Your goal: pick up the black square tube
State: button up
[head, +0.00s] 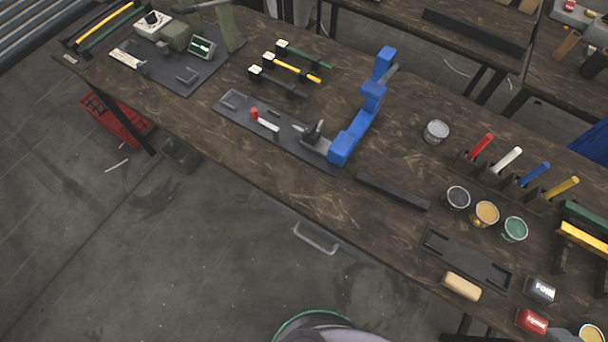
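A black square tube (392,191) lies flat on the dark wooden workbench (330,210). It is near the front edge, to the right of and below the blue press (362,115). Nothing covers it. My gripper is not in view, and nothing touches the tube.
A dark mat (232,112) with small parts lies left of the press. Open paint cans (457,198) and a dark tray (465,262) stand right of the tube. Hammers (290,68) lie behind the mat. Upright coloured handles (507,160) stand farther right. The floor in front is mostly clear.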

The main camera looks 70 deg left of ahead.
aim_at(422, 205)
jog(key=u, duration=1.75)
jog(key=i+j, duration=0.15)
jog(key=j, duration=0.25)
jog(key=i+j, duration=0.15)
jog(key=j, duration=0.2)
jog(key=i+j, duration=0.15)
jog(key=j, duration=0.25)
